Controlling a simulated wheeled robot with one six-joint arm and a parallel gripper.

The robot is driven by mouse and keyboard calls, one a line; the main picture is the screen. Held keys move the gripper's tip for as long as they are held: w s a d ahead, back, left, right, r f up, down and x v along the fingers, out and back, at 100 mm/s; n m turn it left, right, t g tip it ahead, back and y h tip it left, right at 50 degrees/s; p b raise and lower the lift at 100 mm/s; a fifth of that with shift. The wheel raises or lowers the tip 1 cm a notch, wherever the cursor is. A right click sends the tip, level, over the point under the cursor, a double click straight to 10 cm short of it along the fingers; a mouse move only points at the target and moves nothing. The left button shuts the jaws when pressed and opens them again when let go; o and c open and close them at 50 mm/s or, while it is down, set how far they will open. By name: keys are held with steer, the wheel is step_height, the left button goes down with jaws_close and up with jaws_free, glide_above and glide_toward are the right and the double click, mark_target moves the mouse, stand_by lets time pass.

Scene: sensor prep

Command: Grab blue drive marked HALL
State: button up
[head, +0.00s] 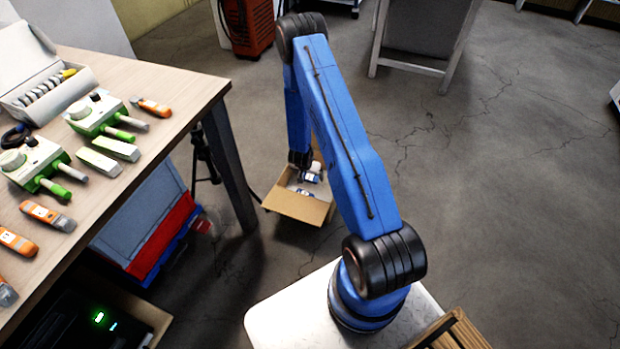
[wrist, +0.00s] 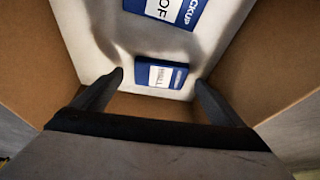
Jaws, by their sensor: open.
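A blue drive (wrist: 160,75) with a white label, which seems to read HALL, lies flat in an open cardboard box (head: 293,207). In the wrist view my gripper (wrist: 159,79) is open, with one fingertip on each side of this drive and visible gaps between. It holds nothing. A second blue drive (wrist: 168,10) with a white label ending in OF and the word BACKUP lies farther up in the box, cut by the frame edge. In the head view my gripper (head: 300,160) is over the box; its fingers are too small to make out there.
The box walls (wrist: 285,75) rise close on both sides of my gripper. A workbench (head: 150,85) with green-and-white devices (head: 100,114) and orange tools (head: 151,107) stands at left. A red-and-blue crate (head: 160,240) sits beneath it.

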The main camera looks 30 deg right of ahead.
steer(key=shift+x, duration=0.95)
steer(key=shift+c, duration=0.7)
steer(key=c, duration=1)
steer(key=shift+c, duration=0.3)
steer(key=shift+r, duration=0.15)
